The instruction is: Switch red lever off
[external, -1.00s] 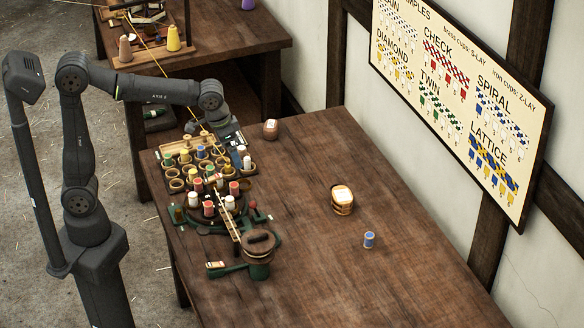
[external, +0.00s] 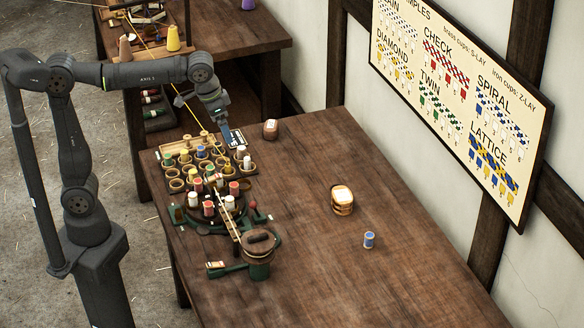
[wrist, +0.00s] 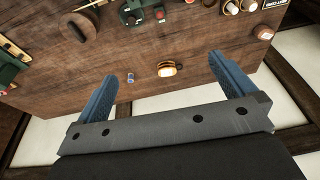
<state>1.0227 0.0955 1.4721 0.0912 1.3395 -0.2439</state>
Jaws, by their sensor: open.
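A small red ball knob (external: 253,205), which looks like the red lever's end, sits at the right side of the dark green braiding machine (external: 208,225) on the table. The lever's position, on or off, is too small to tell. In the wrist view, a red knob (wrist: 160,14) shows at the top edge beside dark green metal. My gripper (external: 232,140) hangs over the far end of the table, beyond the bobbin tray and well away from the knob. Its two blue fingers are spread wide with nothing between them, as the wrist view (wrist: 162,68) shows.
The bobbin tray (external: 180,187) stands behind the machine. A round wooden-topped green post (external: 259,244) stands in front. The right side is mostly clear.

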